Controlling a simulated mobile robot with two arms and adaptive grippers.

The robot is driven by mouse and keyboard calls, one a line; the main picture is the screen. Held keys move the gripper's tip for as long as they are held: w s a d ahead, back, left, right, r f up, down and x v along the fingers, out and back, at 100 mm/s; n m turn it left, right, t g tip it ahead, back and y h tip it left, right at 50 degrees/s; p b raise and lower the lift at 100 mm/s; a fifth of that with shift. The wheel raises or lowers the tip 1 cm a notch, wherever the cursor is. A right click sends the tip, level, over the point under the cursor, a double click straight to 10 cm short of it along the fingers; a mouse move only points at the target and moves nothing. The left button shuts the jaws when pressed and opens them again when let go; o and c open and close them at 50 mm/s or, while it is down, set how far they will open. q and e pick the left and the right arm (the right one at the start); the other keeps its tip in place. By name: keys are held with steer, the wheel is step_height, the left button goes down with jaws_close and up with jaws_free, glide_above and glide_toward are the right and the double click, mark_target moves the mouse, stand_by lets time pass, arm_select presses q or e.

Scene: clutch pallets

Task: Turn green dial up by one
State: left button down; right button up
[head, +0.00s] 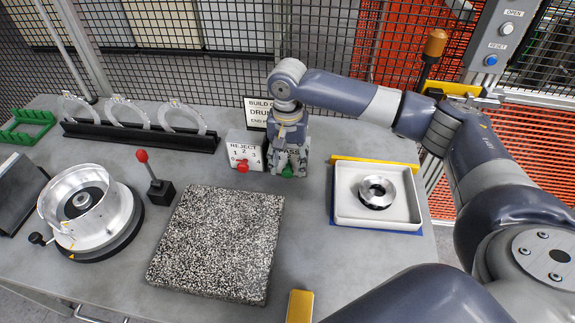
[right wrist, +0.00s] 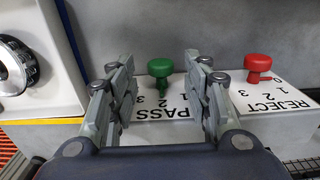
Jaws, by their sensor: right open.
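The green dial (right wrist: 160,68) stands on a white panel (right wrist: 150,130) marked PASS with numbers, in the right wrist view. Its pointer extends toward the bottom of that view; I cannot tell exactly which number it marks. In the head view the green dial (head: 290,171) is partly hidden by my right gripper (head: 288,168), which points down over it. In the right wrist view my right gripper (right wrist: 157,67) is open, with one finger on each side of the dial and gaps between. My left gripper is not in view.
A red dial (head: 243,168) on the REJECT panel (head: 243,148) is just left of my right gripper. A white tray (head: 345,213) with a metal ring (head: 377,190) is to the right. A speckled slab (head: 217,245) lies in front, and a red-knobbed lever (head: 155,180) stands left.

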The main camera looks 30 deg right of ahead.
mark_target(288, 171)
step_height(288, 171, down, 2)
steer(key=shift+f, duration=0.2)
steer(key=c, duration=1)
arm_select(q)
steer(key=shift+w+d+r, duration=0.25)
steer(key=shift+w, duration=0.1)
arm_select(e)
steer(key=shift+c, duration=0.2)
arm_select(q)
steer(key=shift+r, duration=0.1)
